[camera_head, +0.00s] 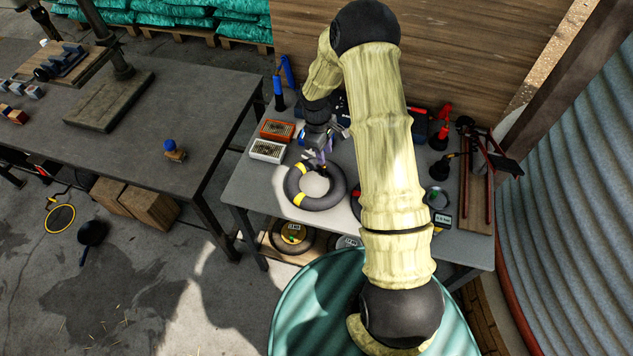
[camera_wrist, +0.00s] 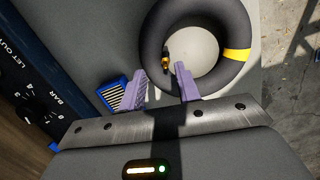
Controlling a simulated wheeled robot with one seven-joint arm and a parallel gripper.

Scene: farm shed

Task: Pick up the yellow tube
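A dark grey ring-shaped tube with yellow bands (camera_head: 336,193) lies flat on the grey workbench. It also shows in the wrist view (camera_wrist: 152,45), with a yellow band on its right and a small brass-coloured piece at its inner edge. My gripper (camera_head: 320,157) is over the far side of the ring in the head view. Whether the fingers touch the ring is unclear.
A red-orange box (camera_head: 277,130) and a white box (camera_head: 267,151) stand left of the ring. A blue-handled tool (camera_head: 279,93) is behind them. A blue box with a dial (camera_wrist: 30,90) is at the wrist view's left. My arm hides the bench's middle.

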